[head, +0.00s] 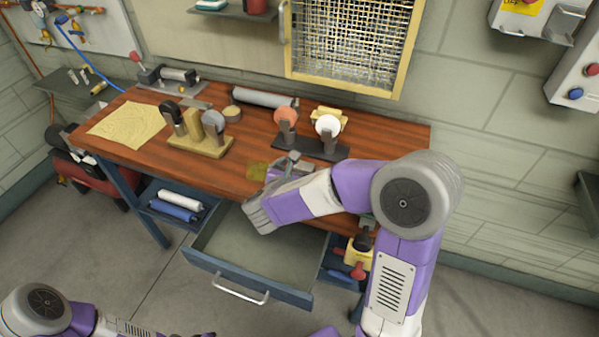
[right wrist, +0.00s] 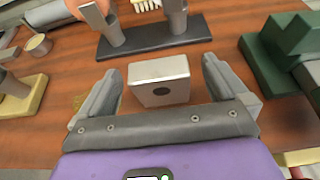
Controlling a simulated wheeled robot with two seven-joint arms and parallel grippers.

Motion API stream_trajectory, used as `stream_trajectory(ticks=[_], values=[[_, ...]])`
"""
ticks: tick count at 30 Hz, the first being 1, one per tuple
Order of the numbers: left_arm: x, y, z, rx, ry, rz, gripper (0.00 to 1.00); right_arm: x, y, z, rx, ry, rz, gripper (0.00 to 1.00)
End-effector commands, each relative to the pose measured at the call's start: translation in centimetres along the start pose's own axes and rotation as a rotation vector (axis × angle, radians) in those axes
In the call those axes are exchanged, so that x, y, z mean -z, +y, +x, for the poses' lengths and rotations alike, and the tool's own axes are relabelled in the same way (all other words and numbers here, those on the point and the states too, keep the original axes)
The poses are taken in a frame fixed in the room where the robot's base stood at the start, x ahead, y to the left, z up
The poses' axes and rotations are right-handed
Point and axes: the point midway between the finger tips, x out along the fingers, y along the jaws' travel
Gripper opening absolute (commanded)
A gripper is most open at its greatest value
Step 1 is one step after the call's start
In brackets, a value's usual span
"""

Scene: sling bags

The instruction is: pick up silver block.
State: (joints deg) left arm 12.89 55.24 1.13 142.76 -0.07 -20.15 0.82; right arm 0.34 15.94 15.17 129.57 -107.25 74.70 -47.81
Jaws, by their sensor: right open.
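The silver block (right wrist: 158,86) is a small box with a dark round spot on its front face. In the right wrist view it sits on the wooden workbench between the two fingers of my right gripper (right wrist: 158,70). The fingers are apart, with a gap showing on each side of the block. In the head view my right gripper (head: 286,163) is low over the front of the bench, and the hand and fingers largely hide the block. My left arm shows at the bottom left, but its gripper is out of view.
A dark stand (head: 322,149) with round-headed tools is just behind the block. A green fixture (right wrist: 285,55) stands to the right in the wrist view. A wooden tool holder (head: 200,145) is to the left on the bench. An open drawer (head: 262,245) juts out below.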

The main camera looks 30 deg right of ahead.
Motion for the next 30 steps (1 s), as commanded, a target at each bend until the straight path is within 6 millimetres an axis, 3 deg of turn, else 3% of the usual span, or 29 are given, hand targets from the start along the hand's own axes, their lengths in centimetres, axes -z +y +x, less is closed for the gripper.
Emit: stream_trajectory(ticks=[7,17,30], values=[[0.1,-0.5,1.3,0.0,0.001,0.0,0.43,0.6,0.1,3.7,0.002,0.002,0.0,1.0],[0.1,-0.5,1.3,0.0,0.001,0.0,0.43,0.4,0.1,4.3,0.0,0.0,-0.001,1.0],[0.1,-0.5,1.3,0.0,0.001,0.0,0.43,0.4,0.1,4.3,0.0,0.001,0.0,0.34]])
